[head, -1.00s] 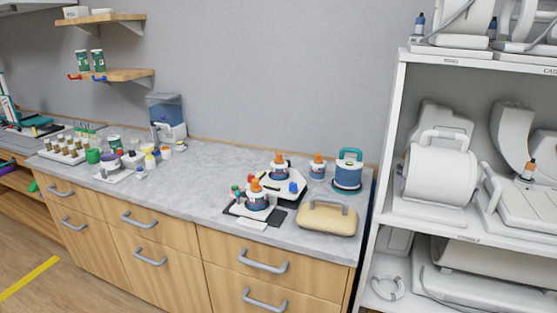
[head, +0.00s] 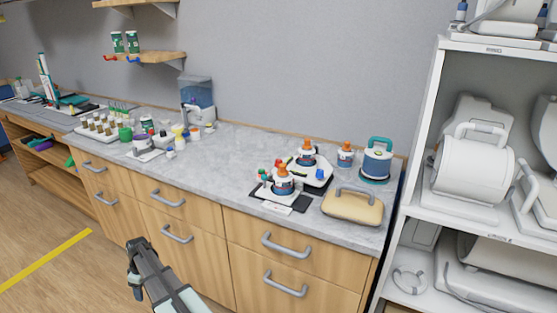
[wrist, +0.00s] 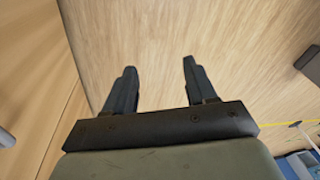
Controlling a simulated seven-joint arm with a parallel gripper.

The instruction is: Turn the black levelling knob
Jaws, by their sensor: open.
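I cannot make out the black levelling knob in either view; it is too small or hidden. Two white devices with blue, orange-capped vessels stand at the right part of the counter: a front one (head: 282,188) on a dark mat (head: 296,204), and a larger white one (head: 318,176) behind it. My gripper (head: 137,245) is low in front of the drawers, left of these devices and well apart from them. In the wrist view my gripper (wrist: 158,68) has its two dark fingers apart, with only wooden floor between them.
A beige case (head: 352,208) with a grey handle lies right of the devices. A teal-lidded blue container (head: 377,160) stands behind it. A white shelf unit (head: 425,140) borders the counter on the right. Drawer handles (head: 286,247) stick out in front. The middle countertop (head: 225,160) is clear.

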